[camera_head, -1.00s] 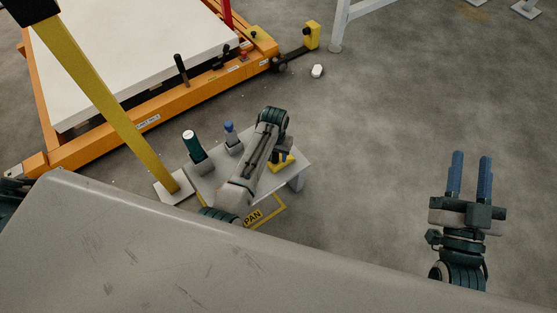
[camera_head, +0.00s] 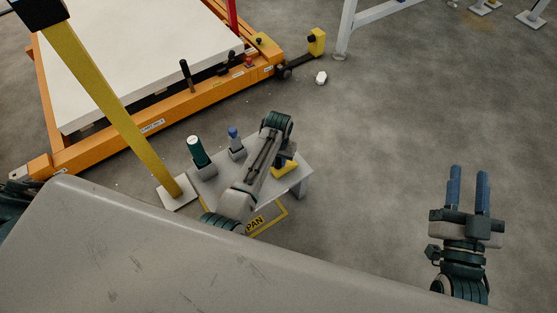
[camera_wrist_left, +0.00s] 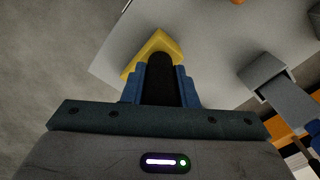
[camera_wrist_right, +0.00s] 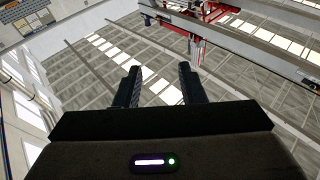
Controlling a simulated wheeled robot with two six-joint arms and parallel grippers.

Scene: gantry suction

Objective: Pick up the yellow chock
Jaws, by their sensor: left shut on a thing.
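The yellow chock (camera_head: 287,167) sits at the right part of the small grey stand, partly hidden by my left arm in the head view. In the left wrist view the yellow chock (camera_wrist_left: 155,45) shows beyond the fingertips, with a black upright part between the fingers. My left gripper (camera_wrist_left: 160,80) is shut on this black part of the chock from above. I cannot tell whether the chock touches the stand top. My right gripper (camera_head: 468,172) is open and empty at the right, its blue fingers apart; it also shows in the right wrist view (camera_wrist_right: 160,75).
The grey stand (camera_head: 300,165) also bears a green cylinder (camera_head: 198,152) and a blue-topped one (camera_head: 235,142) in holders. A yellow post (camera_head: 110,110) stands left of it. An orange-framed platform (camera_head: 150,128) lies behind. Open floor lies right. A grey surface (camera_head: 140,250) fills the foreground.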

